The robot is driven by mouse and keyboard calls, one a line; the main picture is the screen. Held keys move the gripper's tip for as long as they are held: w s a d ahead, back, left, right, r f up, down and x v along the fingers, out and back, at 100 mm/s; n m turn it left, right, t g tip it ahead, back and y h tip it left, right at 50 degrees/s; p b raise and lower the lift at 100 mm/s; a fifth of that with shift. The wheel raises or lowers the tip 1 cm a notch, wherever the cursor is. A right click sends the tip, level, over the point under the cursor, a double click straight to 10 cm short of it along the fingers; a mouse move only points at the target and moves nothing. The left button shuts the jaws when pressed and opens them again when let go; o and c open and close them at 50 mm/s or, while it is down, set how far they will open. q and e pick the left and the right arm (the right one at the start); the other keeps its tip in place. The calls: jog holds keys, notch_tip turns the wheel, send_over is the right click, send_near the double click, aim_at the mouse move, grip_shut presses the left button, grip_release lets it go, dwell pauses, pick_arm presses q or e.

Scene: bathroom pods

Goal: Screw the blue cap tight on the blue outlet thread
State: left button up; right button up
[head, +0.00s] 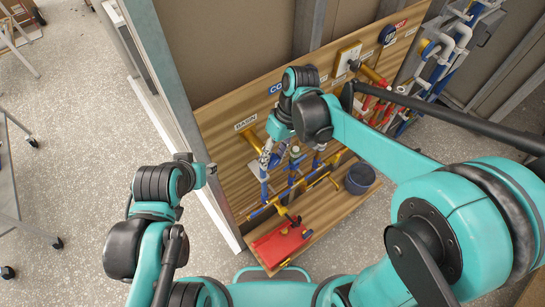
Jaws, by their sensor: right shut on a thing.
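My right gripper (266,160) is at the left part of the wooden board, below the "BASIN" label, pointing down. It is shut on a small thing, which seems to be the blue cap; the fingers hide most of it. A blue pipe (264,188) stands directly under the fingertips. The thread is hidden, so I cannot tell how the cap sits on it. My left gripper (205,169) is off to the left, beside the grey post and away from the pipes. Its fingers are too small to tell open from shut.
The wooden board (325,75) carries yellow brackets and red and blue pipes. A grey post (177,90) borders the board at left. Open speckled floor (75,170) lies further left.

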jog(key=shift+d+f+g+y+b, duration=0.1)
jog(key=shift+f+g+y+b, duration=0.15)
jog(key=shift+y+b, duration=0.2)
jog(key=shift+w+d+g+y+b, duration=0.1)
jog(key=shift+g+y+b, duration=0.75)
jog(key=shift+b, duration=0.45)
jog(key=shift+r, duration=0.1)
jog(key=o, duration=1)
